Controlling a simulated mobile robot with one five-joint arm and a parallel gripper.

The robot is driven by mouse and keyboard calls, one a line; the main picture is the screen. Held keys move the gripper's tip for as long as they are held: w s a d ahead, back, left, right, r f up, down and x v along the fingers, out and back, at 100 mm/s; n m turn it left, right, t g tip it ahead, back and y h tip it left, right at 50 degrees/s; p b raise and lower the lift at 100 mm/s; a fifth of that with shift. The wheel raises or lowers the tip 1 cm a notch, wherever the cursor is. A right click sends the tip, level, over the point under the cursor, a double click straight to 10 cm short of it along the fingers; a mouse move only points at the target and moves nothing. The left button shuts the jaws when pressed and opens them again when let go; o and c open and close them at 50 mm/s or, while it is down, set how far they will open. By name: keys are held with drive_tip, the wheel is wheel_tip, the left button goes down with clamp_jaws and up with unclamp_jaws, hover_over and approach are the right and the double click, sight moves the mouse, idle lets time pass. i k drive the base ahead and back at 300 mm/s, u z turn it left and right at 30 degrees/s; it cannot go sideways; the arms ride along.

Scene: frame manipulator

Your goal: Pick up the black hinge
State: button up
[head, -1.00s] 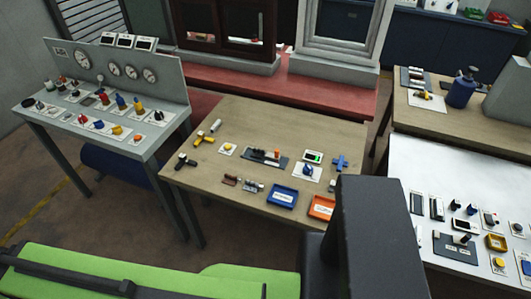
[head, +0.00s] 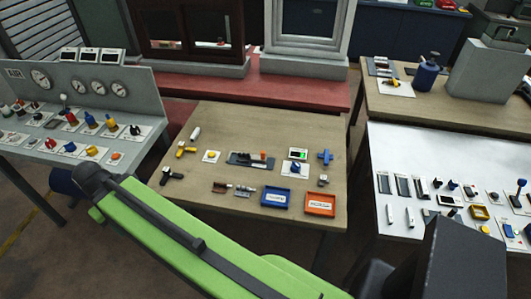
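I cannot single out the black hinge with certainty at this size. On the wooden table (head: 215,125) a small dark brown piece (head: 220,187) and a metallic grey piece (head: 244,191) lie side by side, left of the blue tray; both could be hinges. A black T-shaped piece (head: 171,176) lies near the table's left edge. My green arm link crosses the foreground, in front of the table's near left corner. My gripper is not in view.
A blue tray (head: 275,206) and an orange tray (head: 320,213) sit at the table's front. A dark plate with parts (head: 240,160) lies mid-table. A gauge console (head: 105,90) stands left, a white table (head: 420,155) right.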

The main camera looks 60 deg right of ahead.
sight(240, 159)
drive_tip(key=u, duration=0.05)
drive_tip(key=i, duration=1)
drive_tip(key=z, duration=0.1)
